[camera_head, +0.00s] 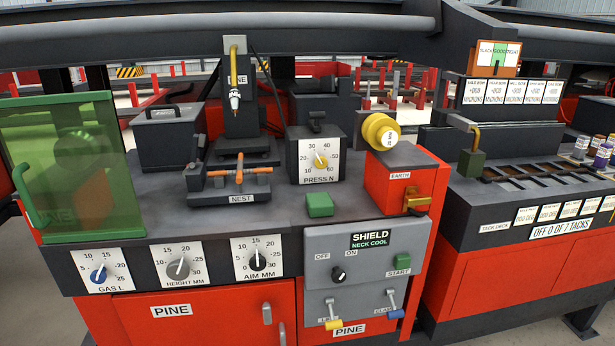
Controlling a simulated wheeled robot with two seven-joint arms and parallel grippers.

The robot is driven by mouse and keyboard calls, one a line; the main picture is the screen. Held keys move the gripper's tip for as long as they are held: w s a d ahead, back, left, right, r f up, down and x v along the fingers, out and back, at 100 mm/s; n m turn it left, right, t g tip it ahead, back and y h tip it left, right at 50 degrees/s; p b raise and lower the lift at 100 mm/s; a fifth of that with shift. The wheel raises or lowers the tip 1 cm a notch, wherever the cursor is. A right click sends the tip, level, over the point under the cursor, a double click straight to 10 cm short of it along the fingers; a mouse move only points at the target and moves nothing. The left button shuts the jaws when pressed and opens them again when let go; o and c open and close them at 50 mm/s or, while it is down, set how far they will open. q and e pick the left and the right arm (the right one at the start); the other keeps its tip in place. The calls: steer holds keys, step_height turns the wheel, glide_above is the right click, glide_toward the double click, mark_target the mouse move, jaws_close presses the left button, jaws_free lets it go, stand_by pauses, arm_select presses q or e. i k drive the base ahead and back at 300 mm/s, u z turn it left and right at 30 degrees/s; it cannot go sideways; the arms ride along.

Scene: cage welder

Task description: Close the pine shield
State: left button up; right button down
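The pine shield is most likely the green see-through panel (75,165) at the left end of the station marked PINE. It stands upright at the left, clear of the nest (240,185), which is uncovered from the front. A green bar handle (28,195) runs down the panel's left side. The torch (234,95) points down above the nest, where orange-brown rods lie crosswise. A display (370,239) on the grey control panel reads SHIELD, NECK COOL. Neither of my grippers is in view.
Gas, height and aim dials (179,267) line the front edge. A press dial box (318,155), a yellow spool (381,132) and a red earth block (400,180) stand right of the nest. A tack deck (540,200) is at the right.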

mark_target(65, 152)
steer(key=k, duration=0.35)
steer(key=u, duration=1)
steer(key=i, duration=1.2)
steer(key=z, duration=0.1)
